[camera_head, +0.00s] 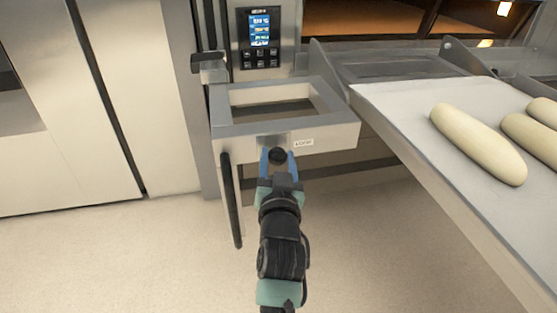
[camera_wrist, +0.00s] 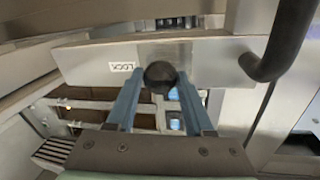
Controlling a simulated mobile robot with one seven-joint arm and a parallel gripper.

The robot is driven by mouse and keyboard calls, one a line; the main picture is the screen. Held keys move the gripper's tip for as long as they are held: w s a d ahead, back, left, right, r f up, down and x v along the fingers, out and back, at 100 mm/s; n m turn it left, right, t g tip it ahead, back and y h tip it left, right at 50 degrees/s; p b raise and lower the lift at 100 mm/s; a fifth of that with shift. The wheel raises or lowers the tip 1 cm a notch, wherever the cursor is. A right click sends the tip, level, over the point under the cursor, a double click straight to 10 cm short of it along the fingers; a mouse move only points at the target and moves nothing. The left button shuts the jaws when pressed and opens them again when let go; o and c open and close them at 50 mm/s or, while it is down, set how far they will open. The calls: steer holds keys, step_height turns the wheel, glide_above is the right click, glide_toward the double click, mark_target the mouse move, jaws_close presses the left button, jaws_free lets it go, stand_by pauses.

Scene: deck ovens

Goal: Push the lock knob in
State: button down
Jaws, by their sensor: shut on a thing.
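The lock knob (camera_head: 277,156) is a dark round knob on the front plate of a metal drawer-like frame (camera_head: 340,133). In the wrist view the knob (camera_wrist: 160,77) is in the middle, on a bright metal plate beside a white label reading LOCK (camera_wrist: 121,66). My gripper (camera_head: 278,158) is at the plate with its two blue fingers on either side of the knob, shut on it. In the wrist view the fingers (camera_wrist: 160,80) flank the knob left and right. How far the knob stands out from the plate is hard to tell.
A black vertical handle (camera_head: 230,200) is left of the knob; it curves close by on the right in the wrist view (camera_wrist: 283,40). A loader surface (camera_head: 420,130) with several dough loaves (camera_head: 478,143) is at right. A control panel (camera_head: 260,38) is above. The floor in front is clear.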

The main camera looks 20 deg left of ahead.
steer(key=shift+c, duration=1.6)
jaws_free()
steer(key=p+v, duration=0.3)
steer(key=v, duration=1)
steer(key=shift+w+a, duration=0.1)
